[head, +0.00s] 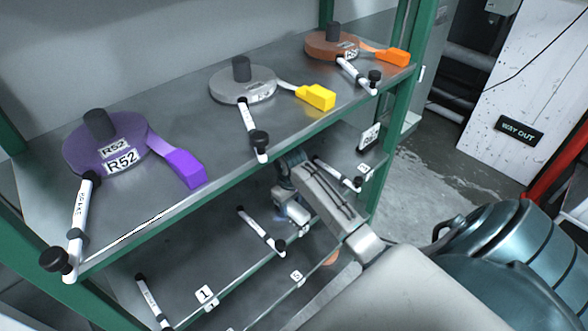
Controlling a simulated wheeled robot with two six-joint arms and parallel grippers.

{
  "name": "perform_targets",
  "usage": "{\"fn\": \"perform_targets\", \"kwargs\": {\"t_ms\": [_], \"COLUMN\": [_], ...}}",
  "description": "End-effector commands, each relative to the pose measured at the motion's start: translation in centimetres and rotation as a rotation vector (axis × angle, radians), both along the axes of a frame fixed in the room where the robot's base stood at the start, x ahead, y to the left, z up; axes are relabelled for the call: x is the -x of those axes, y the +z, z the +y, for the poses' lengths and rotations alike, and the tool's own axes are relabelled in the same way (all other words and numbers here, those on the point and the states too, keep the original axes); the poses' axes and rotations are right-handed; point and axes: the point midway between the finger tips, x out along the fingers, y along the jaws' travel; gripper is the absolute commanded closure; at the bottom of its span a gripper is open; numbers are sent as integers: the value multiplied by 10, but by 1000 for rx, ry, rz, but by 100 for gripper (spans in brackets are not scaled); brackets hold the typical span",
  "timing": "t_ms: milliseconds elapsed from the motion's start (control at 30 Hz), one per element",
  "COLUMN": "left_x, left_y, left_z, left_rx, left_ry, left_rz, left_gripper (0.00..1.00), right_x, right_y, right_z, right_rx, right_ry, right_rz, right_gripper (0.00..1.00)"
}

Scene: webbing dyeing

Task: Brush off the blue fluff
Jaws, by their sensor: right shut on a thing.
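My right gripper (291,208) reaches in under the front edge of the upper shelf, at the lower shelf. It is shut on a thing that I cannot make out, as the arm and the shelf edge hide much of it. No blue fluff can be made out in this view, and no brush shows clearly. My left gripper is not in view.
The upper shelf (200,215) holds a purple roll (78,150), a grey roll (225,86) and an orange-brown roll (320,43), with white black-ended rods at its front. Similar rods lie on the lower shelf (215,255). A green post (398,125) stands right of my gripper.

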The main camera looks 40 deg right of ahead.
Motion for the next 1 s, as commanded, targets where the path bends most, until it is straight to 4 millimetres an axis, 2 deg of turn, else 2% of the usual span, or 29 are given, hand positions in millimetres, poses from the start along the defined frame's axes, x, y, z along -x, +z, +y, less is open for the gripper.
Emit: {"fn": "perform_targets", "kwargs": {"t_ms": [133, 367, 700, 1000], "left_x": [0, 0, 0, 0], "left_y": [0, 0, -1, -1], "left_z": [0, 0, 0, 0], "left_rx": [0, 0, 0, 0], "left_ry": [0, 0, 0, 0], "left_rz": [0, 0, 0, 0], "left_gripper": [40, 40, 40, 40], "right_x": [-12, -19, -48, -53], "right_y": [0, 0, 2, 2], "right_z": [1, 2, 4, 0], "right_rx": [-1, -1, -1, 1], "right_ry": [0, 1, 1, 1], "right_rz": [0, 1, -1, 1], "right_gripper": [78, 78, 78, 78]}}
